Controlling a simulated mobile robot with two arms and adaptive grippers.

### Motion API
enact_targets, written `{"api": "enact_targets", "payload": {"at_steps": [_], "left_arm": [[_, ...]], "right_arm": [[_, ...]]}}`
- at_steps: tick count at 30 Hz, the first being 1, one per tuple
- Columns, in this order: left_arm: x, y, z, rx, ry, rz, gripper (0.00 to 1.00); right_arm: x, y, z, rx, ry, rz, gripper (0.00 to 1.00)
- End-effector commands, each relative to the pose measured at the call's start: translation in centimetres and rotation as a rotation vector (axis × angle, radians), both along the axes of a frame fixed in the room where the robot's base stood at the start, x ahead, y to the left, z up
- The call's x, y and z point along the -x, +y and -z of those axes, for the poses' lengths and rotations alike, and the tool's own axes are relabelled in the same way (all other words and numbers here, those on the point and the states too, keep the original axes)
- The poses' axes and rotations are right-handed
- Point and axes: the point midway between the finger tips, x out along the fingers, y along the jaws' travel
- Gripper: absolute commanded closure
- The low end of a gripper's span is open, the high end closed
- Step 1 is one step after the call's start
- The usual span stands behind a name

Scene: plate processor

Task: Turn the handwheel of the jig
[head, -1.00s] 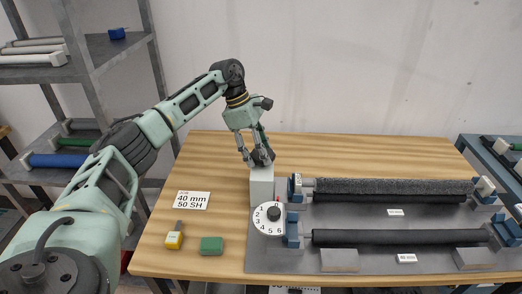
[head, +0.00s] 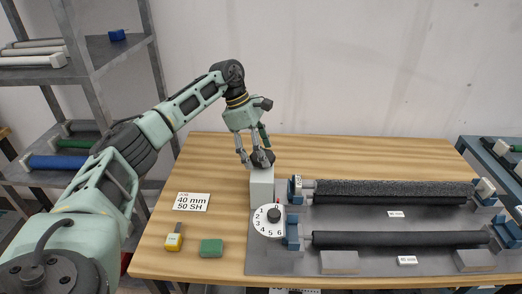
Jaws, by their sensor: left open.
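The jig has a pale grey block (head: 262,188) with a black handwheel (head: 266,160) on its top. A white round dial (head: 268,232) with numbers and a dark knob is on the front. My left gripper (head: 254,162) is open, pointing down, with its fingers at the handwheel. The fingers partly hide the wheel, and I cannot tell whether they touch it. My right gripper does not show.
A dark textured roller (head: 390,188) and a smooth black roller (head: 400,238) lie between blue supports on the grey plate (head: 350,215). The table's back left is clear.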

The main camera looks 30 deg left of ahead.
Motion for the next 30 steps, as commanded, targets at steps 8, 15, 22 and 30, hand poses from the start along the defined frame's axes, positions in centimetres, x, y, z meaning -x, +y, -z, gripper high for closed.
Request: {"api": "enact_targets", "payload": {"at_steps": [8,15,22,30], "left_arm": [[0.3,1.7,-4.3,0.0,-0.006,-0.002,0.3],[0.9,3.5,-8.7,0.001,-0.005,-0.003,0.3],[1.2,4.3,-10.8,-0.001,-0.003,-0.001,0.3],[1.2,4.4,-11.0,-0.001,-0.002,-0.001,0.3]], "right_arm": [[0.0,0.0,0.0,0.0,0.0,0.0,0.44],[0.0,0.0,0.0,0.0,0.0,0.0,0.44],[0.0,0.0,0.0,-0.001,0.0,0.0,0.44],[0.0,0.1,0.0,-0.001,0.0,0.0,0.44]]}}
